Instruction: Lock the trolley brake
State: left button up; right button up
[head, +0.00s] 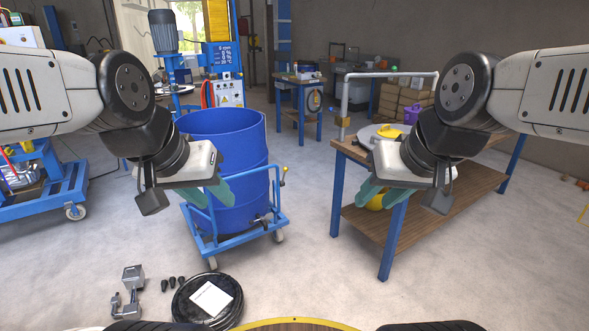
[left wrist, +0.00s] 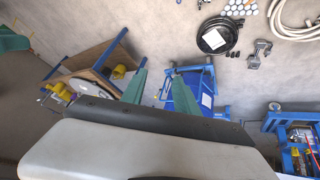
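The blue trolley (head: 238,243) stands on the floor left of centre, carrying a large open blue drum (head: 228,150). A yellow-tipped lever (head: 283,174) stands at its right corner, and a dark fitting (head: 262,220) sits low on its front side. I cannot tell which is the brake. My left gripper (head: 208,193) is open and empty, in front of the drum in the picture; its two green fingers are well apart in the left wrist view (left wrist: 160,90), with the trolley (left wrist: 208,72) beyond. My right gripper (head: 374,195) looks open and empty before the workbench.
A wooden-topped workbench (head: 425,225) with blue legs stands right of the trolley. A black coiled hose (head: 190,300) and a metal clamp (head: 128,290) lie on the floor in front. A blue machine (head: 225,75) stands behind the drum. Floor between trolley and workbench is clear.

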aim_at(285, 169)
jog(key=i+l, duration=0.1)
jog(key=l, duration=0.3)
jog(key=i+l+u, duration=0.1)
jog(key=l, duration=0.3)
jog(key=i+l, duration=0.15)
jog(key=l, duration=0.3)
jog(key=i+l+u, duration=0.1)
jog(key=l, duration=0.3)
jog(key=i+l+u, duration=0.1)
jog(key=l, duration=0.3)
jog(key=i+l, duration=0.2)
jog(key=i, duration=0.2)
jog(key=i+l+u, duration=0.15)
jog(key=i, duration=0.25)
jog(key=i+l, duration=0.25)
jog(key=i, duration=0.15)
jog(key=i+j, duration=0.2)
jog(key=i, duration=0.2)
jog(key=i+j+u, duration=0.1)
jog(key=i, duration=0.3)
jog(key=j, duration=0.1)
